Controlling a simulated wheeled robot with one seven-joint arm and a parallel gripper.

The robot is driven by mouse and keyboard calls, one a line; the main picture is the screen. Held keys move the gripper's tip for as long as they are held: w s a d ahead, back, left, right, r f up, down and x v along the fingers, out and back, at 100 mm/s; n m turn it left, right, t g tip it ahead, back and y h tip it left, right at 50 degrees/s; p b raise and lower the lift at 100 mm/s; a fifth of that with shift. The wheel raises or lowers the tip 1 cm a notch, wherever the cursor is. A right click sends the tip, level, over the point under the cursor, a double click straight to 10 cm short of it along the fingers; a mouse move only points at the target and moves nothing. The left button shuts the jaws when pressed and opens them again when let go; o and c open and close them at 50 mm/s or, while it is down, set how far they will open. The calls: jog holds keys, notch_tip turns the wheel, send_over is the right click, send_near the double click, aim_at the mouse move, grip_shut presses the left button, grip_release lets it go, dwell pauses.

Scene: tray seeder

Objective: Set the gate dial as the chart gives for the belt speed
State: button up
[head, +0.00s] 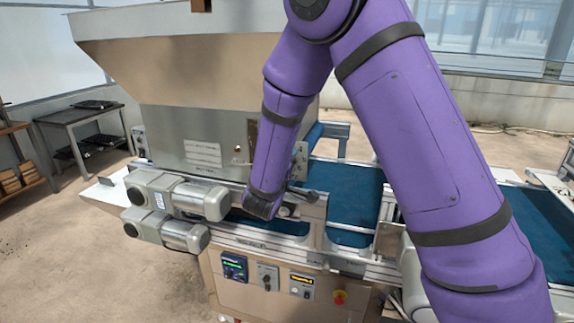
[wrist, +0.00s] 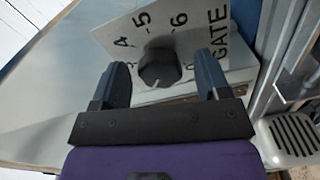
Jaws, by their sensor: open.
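The gate dial is a dark faceted knob (wrist: 159,67) on a pale scale plate (wrist: 122,30) in the wrist view. The figures 3, 4, 5 and 6 and the word GATE are on the plate. A small light mark shows at the knob's lower edge; I cannot tell exactly which figure it points to. My gripper (wrist: 160,72) is open, one finger on each side of the knob, with gaps showing between. In the head view my arm hides the dial. A white label plate (head: 203,155) on the hopper has text too small to read.
Two grey motors (head: 165,195) jut from the machine's front. The blue belt (head: 352,190) runs behind my arm. Floor at left is clear.

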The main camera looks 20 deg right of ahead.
jog(key=v, duration=1)
jog(key=shift+s+a, duration=0.2)
jog(key=shift+s, duration=0.1)
jog(key=s+d+r+m+g+h, duration=0.1)
jog(key=s+d+r+m+g, duration=0.2)
jog(key=s+d+r+g, duration=0.4)
jog(key=s+d+r+m+g, duration=0.35)
jog(key=s+d+g, duration=0.2)
jog(key=d, duration=0.35)
jog(key=s+a+r+m+t+y, duration=0.1)
jog(key=s+r+y, duration=0.2)
jog(key=s+y, duration=0.2)
jog(key=s+a+r+m+t+y, duration=0.1)
jog(key=s+a+r+t+y, duration=0.1)
jog(key=s+y, duration=0.4)
jog(key=s, duration=0.4)
jog(key=shift+s+r+y, duration=0.3)
jog(key=shift+s+r, duration=0.05)
jog(key=shift+r, duration=0.05)
